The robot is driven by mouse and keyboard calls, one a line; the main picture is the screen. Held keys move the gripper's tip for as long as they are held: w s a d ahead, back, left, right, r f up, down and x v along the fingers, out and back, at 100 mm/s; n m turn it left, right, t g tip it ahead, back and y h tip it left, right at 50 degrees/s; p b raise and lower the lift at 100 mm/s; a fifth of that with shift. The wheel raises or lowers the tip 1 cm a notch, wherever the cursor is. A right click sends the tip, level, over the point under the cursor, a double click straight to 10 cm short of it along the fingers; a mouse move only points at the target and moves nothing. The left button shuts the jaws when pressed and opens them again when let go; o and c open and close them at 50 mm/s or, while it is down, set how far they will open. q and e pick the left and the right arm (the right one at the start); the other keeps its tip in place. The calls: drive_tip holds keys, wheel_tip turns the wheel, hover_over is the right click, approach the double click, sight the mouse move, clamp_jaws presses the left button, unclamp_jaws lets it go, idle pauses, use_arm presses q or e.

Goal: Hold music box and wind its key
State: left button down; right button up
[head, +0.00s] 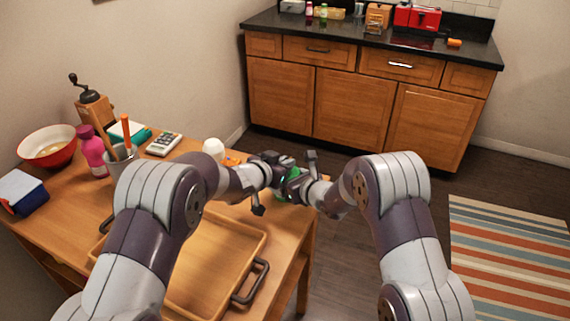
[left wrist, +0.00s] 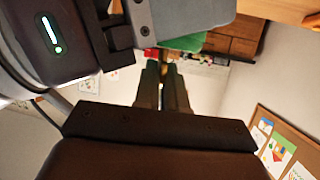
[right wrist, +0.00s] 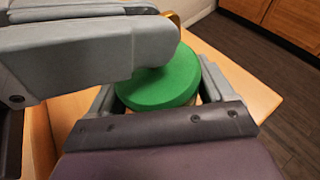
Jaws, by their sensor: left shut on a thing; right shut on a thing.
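The music box shows as a round green body (right wrist: 165,85) in the right wrist view. It is partly hidden between the two arms in the head view (head: 291,175). My right gripper (right wrist: 160,92) is shut on it, with one finger on each side. A small gold part, apparently the key (right wrist: 173,18), peeks out behind my left gripper at the music box's far side. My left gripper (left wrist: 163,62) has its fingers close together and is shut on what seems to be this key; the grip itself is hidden. A green patch (left wrist: 186,42) of the music box shows beyond its fingers.
A wooden table (head: 275,228) is below, with a wooden tray (head: 218,239) at its front. A calculator (head: 163,144), a utensil cup (head: 121,168), a pink bottle (head: 93,150) and a red bowl (head: 47,146) stand at the left. Open floor lies to the right.

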use_arm(q)
drive_tip(key=m+g+h, duration=0.4)
drive_tip(key=m, duration=0.1)
drive_tip(key=shift+w+a+g+h, duration=0.25)
drive_tip(key=shift+w+g+h, duration=0.05)
drive_tip(key=shift+w+g, duration=0.1)
drive_tip(key=shift+w+r+m+g+h, duration=0.1)
drive_tip(key=shift+m+g+h, duration=0.3)
drive_tip(key=shift+m+g, duration=0.85)
drive_tip(key=shift+r+m+g+h, duration=0.1)
drive_tip(key=shift+m+g+h, duration=0.3)
drive_tip(key=shift+m+g, duration=0.85)
drive_tip(key=c, duration=1.3)
unclamp_jaws()
drive_tip(key=shift+f, duration=0.15)
drive_tip(key=v, duration=1.2)
drive_tip(key=shift+o, duration=0.3)
